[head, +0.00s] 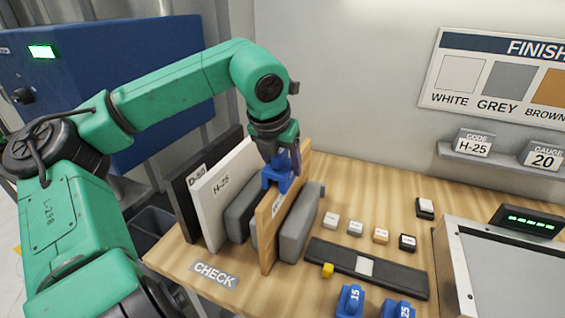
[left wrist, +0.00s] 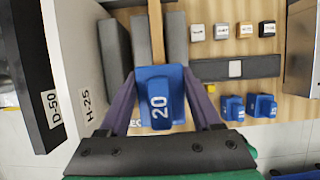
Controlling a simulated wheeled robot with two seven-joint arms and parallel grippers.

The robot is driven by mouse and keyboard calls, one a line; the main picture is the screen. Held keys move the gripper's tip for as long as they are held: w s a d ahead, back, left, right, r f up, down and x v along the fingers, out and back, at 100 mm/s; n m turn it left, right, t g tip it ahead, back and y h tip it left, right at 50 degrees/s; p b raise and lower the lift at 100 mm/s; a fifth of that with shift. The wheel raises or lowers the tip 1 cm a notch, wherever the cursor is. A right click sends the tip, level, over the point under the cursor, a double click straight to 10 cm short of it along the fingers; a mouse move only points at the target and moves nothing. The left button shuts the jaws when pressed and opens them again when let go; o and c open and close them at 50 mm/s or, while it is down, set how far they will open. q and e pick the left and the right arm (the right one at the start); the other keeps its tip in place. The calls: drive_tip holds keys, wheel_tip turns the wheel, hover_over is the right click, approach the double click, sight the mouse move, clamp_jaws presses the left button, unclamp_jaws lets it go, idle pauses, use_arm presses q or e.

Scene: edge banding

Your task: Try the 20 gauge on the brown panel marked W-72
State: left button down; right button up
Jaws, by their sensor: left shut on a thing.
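The brown panel (head: 270,232) stands upright on edge between grey blocks, with faint lettering on its near edge. In the left wrist view its top edge (left wrist: 157,35) runs up to the gauge. My left gripper (head: 280,160) is shut on the blue 20 gauge (head: 279,181), whose "20" faces the left wrist camera (left wrist: 160,105). The gauge is at the panel's top edge, and its lower part appears to straddle it. I cannot tell how far it is seated. My right gripper is not in view.
Left of the panel stand the white H-25 panel (head: 225,190) and black D-50 panel (head: 196,180). A grey block (head: 300,225) is close on the right. Blue gauges 15 (head: 350,300) and 25 (head: 398,309) stand at the front. A dark rail (head: 390,275) and several sample blocks lie right.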

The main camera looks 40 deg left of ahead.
use_arm(q)
drive_tip(key=shift+f, duration=0.2)
idle(0.4)
unclamp_jaws()
drive_tip(key=shift+r+p, duration=3)
drive_tip(key=shift+r, duration=1.05)
